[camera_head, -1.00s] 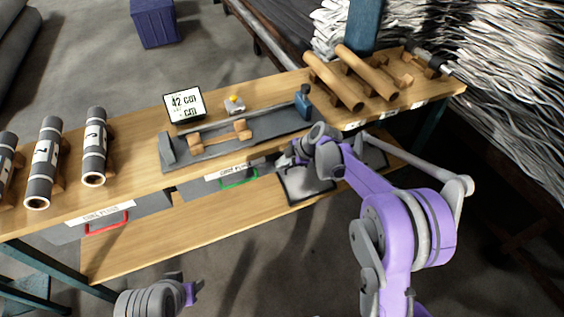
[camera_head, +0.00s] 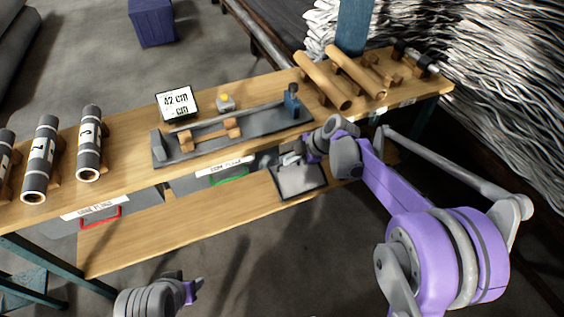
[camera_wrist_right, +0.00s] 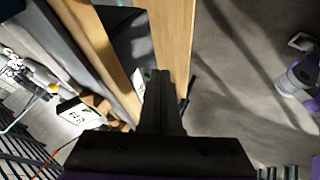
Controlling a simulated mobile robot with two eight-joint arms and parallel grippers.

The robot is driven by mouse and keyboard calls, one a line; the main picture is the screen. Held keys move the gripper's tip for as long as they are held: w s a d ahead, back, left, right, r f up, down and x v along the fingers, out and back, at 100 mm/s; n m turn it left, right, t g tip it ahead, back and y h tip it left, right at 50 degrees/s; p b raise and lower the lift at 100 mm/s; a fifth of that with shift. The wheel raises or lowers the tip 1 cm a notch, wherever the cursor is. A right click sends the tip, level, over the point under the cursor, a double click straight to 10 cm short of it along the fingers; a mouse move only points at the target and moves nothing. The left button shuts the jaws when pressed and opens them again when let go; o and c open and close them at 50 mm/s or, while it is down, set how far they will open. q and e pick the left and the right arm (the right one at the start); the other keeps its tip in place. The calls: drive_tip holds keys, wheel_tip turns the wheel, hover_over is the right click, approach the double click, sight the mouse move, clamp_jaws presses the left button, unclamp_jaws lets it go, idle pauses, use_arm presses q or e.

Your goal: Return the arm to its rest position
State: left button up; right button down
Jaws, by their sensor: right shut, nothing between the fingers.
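My right arm (camera_head: 400,190) reaches in from the lower right in the head view. Its gripper (camera_head: 290,159) is small there and partly hidden by its own wrist, near the front edge of the workbench (camera_head: 130,165). In the right wrist view the two dark fingers of the right gripper (camera_wrist_right: 161,75) lie together, with nothing between them. They point towards the wooden bench parts. Part of my left arm (camera_head: 150,298) shows at the bottom of the head view, but its gripper does not show.
Grey labelled rolls (camera_head: 90,143) lie at the bench's left. A measuring fixture (camera_head: 205,145) and display (camera_head: 177,103) are in the middle. Brown rolls (camera_head: 355,72) sit at the right. The floor in front is clear.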

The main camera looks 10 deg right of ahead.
drive_tip(key=shift+s+d+r, duration=0.2)
drive_tip(key=shift+d+r, duration=0.1)
drive_tip(key=shift+r, duration=0.15)
drive_tip(key=s+d+r+m+h+p, duration=0.2)
drive_tip(key=s+m, duration=0.4)
drive_tip(key=s, duration=0.4)
drive_tip(key=s+d+r+m+h+p, duration=0.2)
drive_tip(key=s+r+m+p, duration=0.3)
drive_tip(key=s, duration=0.5)
drive_tip(key=s+d+r+m+t+h+p, duration=0.1)
drive_tip(key=s+r+m+p, duration=0.3)
drive_tip(key=s+m, duration=0.4)
drive_tip(key=shift+s+d+r+m+h, duration=0.4)
drive_tip(key=shift+s+d+r+h, duration=0.1)
drive_tip(key=shift+s, duration=0.65)
